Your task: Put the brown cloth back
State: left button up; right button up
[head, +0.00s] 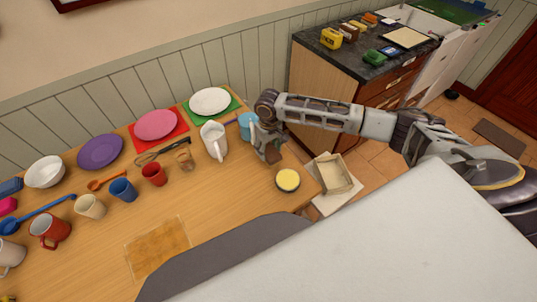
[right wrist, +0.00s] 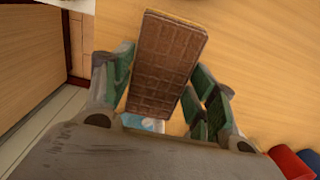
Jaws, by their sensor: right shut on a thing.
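The brown cloth (right wrist: 168,58) shows in the right wrist view as a stiff, flat rectangle with a grid pattern. My right gripper (right wrist: 160,85) is shut on it, with green finger pads on either side. In the head view my right gripper (head: 270,150) is over the right end of the wooden table, beside the light-blue mug (head: 247,124); the cloth is mostly hidden there by the fingers. My left gripper is not in view.
A tan square mat (head: 157,250) lies at the table's front. A yellow-topped round tin (head: 288,180) is close by. A dark counter (head: 365,62) with several small items stands behind right. A tray (head: 333,175) is at the right.

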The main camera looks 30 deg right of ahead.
aim_at(269, 150)
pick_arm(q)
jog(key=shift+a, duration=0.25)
pick_arm(e)
jog(key=shift+f, duration=1.95)
jog(key=shift+f, duration=0.1)
jog(key=o, duration=1)
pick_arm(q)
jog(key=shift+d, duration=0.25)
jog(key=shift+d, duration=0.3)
